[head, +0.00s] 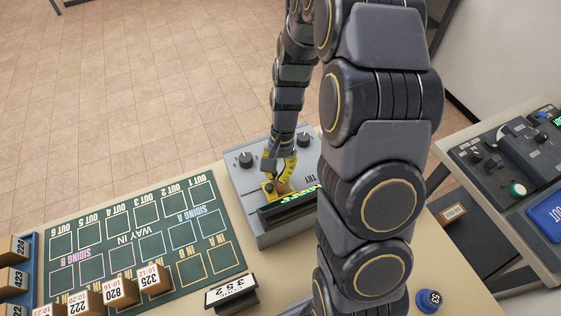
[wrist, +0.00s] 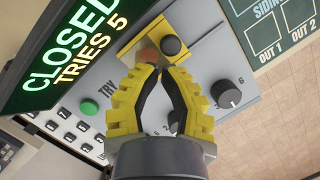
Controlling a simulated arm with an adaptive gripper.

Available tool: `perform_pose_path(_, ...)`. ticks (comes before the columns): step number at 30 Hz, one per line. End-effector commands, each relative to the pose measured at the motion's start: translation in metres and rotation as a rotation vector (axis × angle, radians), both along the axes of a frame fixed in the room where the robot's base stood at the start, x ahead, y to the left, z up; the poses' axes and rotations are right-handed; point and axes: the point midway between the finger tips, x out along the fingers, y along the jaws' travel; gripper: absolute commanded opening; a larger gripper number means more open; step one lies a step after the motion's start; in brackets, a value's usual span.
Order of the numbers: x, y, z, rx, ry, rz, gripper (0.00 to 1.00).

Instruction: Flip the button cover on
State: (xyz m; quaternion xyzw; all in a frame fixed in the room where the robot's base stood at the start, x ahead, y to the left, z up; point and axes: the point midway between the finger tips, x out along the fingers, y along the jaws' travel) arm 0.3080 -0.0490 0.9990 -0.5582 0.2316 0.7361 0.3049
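On the grey control box (head: 262,225), a yellow plate (wrist: 130,48) carries a reddish-orange part (wrist: 150,56) and a round black knob (wrist: 171,46). Which part is the button cover, and whether it is raised or lowered, I cannot tell clearly. My gripper (wrist: 158,70) has yellow ribbed fingers with dark pads. Its fingertips come together just in front of the orange part, with a hollow between the fingers further back. I see nothing held between them. Contact with the orange part cannot be told. In the head view my gripper (head: 282,184) reaches down over the yellow plate (head: 268,188).
The box's display (wrist: 75,55) reads "CLOSED TRIES 5". A green button (wrist: 89,108) labelled TRY and a dark dial (wrist: 226,94) flank my gripper. A green board (head: 140,240) with small boxes lies left. Another console (head: 510,180) stands right.

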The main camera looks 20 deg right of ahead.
Motion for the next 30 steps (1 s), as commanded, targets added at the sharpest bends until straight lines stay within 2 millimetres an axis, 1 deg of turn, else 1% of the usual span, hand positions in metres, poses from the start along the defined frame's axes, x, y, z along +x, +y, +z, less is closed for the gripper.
perform_pose_path(10, 0.000, 0.003, 0.000, 0.000, 0.000, 0.001, 0.00)
perform_pose_path(11, 0.000, 0.006, 0.000, 0.000, 0.000, 0.002, 0.00)
perform_pose_path(18, -0.001, 0.047, 0.000, -0.001, 0.000, 0.006, 0.00)
perform_pose_path(21, -0.001, 0.054, 0.000, 0.000, 0.000, 0.001, 0.00)
perform_pose_path(30, 0.000, 0.055, 0.000, 0.000, 0.000, 0.000, 0.00)
